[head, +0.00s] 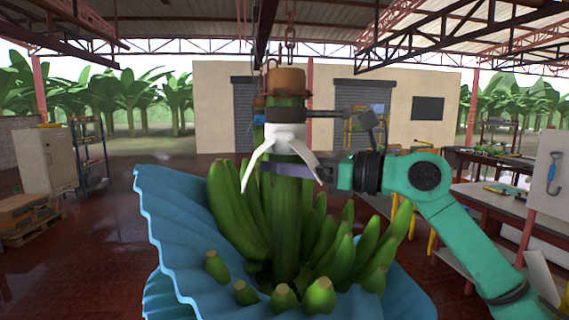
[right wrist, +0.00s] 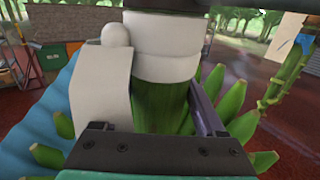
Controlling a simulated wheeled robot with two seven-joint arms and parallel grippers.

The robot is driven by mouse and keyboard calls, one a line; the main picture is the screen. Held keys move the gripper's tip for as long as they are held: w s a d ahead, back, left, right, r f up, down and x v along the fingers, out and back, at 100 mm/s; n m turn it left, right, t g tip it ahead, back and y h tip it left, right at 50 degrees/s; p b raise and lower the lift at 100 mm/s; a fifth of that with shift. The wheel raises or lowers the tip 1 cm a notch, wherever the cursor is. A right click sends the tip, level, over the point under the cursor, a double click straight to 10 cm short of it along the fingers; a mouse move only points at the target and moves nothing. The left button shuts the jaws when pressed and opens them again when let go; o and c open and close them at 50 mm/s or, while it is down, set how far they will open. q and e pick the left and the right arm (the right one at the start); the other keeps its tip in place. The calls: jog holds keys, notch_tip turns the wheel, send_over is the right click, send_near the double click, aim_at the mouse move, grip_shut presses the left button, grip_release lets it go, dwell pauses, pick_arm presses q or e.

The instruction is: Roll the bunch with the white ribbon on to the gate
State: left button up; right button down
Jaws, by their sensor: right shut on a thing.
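A large bunch of green bananas (head: 330,250) hangs upright by its thick green stem (head: 287,225) in the middle of the head view. A white ribbon (head: 285,134) is tied round the stem, its two tails hanging down; the ribbon fills the top of the right wrist view (right wrist: 165,50). My right gripper (head: 287,169) comes in from the right and is shut on the stem just below the ribbon knot. In the right wrist view the stem (right wrist: 160,105) stands between its fingers. I cannot make out the gate for certain. My left gripper is not in view.
A chain (head: 290,32) and an overhead rail (head: 265,30) run above the bunch. A blue wavy sheet (head: 165,215) wraps its left and underside. Another stem with a blue ribbon (right wrist: 306,42) hangs behind. A dark bar (head: 325,113) reaches right from the stem top. Benches (head: 500,198) stand right.

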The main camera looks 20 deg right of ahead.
jog(key=shift+s+a+f, duration=0.15)
jog(key=shift+s+f, duration=0.15)
jog(key=shift+c, duration=1.6)
grip_release()
jog(key=shift+s, duration=0.15)
jog(key=o, duration=0.3)
jog(key=shift+r, duration=0.1)
jog(key=shift+w, duration=0.45)
jog(key=shift+s, duration=0.2)
jog(key=b, duration=0.5)
send_over(324, 212)
jog(key=shift+f, duration=0.2)
jog(key=shift+s+d+r, duration=0.2)
jog(key=shift+s, duration=0.05)
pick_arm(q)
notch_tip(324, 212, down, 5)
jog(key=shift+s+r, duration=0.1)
pick_arm(e)
jog(key=shift+a, duration=0.1)
jog(key=shift+w, duration=0.1)
